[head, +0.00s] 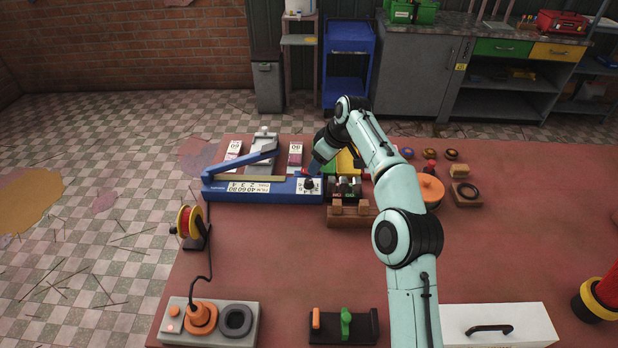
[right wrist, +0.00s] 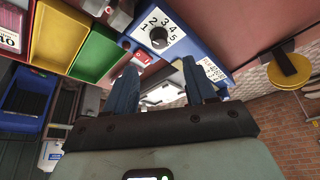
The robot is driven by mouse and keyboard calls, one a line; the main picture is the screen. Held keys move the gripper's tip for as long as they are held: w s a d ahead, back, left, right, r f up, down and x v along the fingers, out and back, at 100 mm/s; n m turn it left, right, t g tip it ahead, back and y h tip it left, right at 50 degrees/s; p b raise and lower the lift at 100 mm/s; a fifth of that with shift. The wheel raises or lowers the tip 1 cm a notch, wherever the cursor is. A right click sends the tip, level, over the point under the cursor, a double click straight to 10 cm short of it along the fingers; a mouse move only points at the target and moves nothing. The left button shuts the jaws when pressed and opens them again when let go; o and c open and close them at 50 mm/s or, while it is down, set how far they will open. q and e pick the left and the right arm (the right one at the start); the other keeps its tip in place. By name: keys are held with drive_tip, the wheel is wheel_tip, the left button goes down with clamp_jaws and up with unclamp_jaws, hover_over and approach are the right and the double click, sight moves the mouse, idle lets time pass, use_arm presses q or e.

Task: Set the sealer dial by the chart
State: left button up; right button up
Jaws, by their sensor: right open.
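The blue sealer (head: 262,196) stands at the back left of the red table, with its long arm raised. Its black dial (head: 309,184) is on a white numbered plate at the right end. The dial also shows in the right wrist view (right wrist: 158,37), with numbers 1 to 5 around it; its pointer is too small to read. The chart (head: 248,187) on the sealer's front lists film 40, 60, 80 against dial 2, 3, 4. My right gripper (head: 312,170) is open and empty close to the dial; in the right wrist view its fingertips (right wrist: 159,66) are apart, the dial beyond them.
Two packets marked 60 (head: 234,149) (head: 295,154) stand behind the sealer. Coloured bins (right wrist: 98,50) and a wooden block rack (head: 350,215) sit right of the dial. The table's middle is clear.

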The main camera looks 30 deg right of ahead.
sight(308, 180)
drive_tip(key=x, duration=0.9)
drive_tip(key=shift+w+f+b, duration=0.15)
drive_tip(key=shift+w+b, duration=0.05)
drive_tip(key=shift+b, duration=0.15)
clamp_jaws()
